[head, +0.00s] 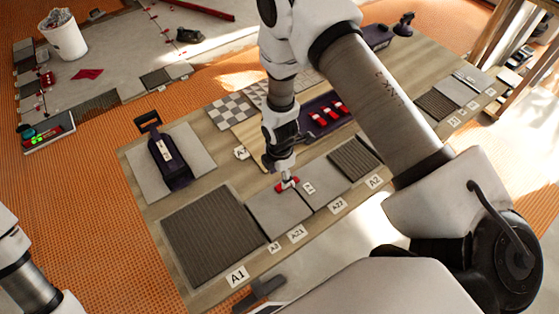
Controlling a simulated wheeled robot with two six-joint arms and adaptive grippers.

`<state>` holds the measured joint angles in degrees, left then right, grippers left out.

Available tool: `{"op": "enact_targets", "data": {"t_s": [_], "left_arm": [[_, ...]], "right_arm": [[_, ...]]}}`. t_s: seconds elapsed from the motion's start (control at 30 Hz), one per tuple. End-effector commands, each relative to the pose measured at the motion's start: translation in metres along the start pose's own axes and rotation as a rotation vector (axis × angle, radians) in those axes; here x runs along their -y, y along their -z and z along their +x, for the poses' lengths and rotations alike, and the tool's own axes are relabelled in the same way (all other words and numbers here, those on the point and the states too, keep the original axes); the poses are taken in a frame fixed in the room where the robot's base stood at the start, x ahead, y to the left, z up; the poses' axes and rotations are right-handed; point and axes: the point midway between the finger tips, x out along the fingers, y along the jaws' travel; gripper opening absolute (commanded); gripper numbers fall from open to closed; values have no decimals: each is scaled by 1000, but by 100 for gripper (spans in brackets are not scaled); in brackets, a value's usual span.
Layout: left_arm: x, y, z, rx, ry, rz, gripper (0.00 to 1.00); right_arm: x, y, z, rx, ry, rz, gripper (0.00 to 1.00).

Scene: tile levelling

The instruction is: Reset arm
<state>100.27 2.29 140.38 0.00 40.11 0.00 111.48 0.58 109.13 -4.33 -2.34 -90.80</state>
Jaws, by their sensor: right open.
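My right arm reaches down over the board, and its open gripper (284,167) hangs just above a small red and white levelling piece (287,185). That piece sits at the seam between two plain grey tiles, the nearer left tile (278,213) and the right tile (325,182). I cannot tell whether the fingers touch it. A ribbed dark tile (210,235) lies at the left by label A1. Another ribbed tile (354,158) lies to the right. Part of my left arm shows at the lower left edge; its gripper is out of view.
A dark tray (322,117) with several red pieces lies behind the tiles. A dark handled tool (168,160) rests on a grey tile at left. A white bucket (63,36) stands on the far floor. A wooden rack (515,50) is at the right.

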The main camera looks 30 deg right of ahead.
Motion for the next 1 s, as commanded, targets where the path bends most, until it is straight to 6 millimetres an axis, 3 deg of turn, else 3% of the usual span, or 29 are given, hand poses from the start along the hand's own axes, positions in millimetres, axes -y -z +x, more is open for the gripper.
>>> {"op": "enact_targets", "data": {"t_s": [0.1,0.23,0.6,0.67,0.77,0.9,1.0], "left_arm": [[0,0,0,0,0,0,31],[0,0,0,0,0,0,31],[0,0,1,0,0,0,31],[0,0,4,0,0,0,31],[0,0,15,0,0,0,31],[0,0,36,0,0,0,31],[0,0,48,0,0,0,31]], "right_arm": [[-2,0,-32,0,-6,2,51],[-1,0,-51,0,-4,1,51],[1,0,-55,-1,-1,11,51],[8,1,-47,-2,2,56,51],[34,3,-16,-7,10,257,51],[102,9,41,-10,20,774,51],[150,12,66,-6,21,1158,51]]}}
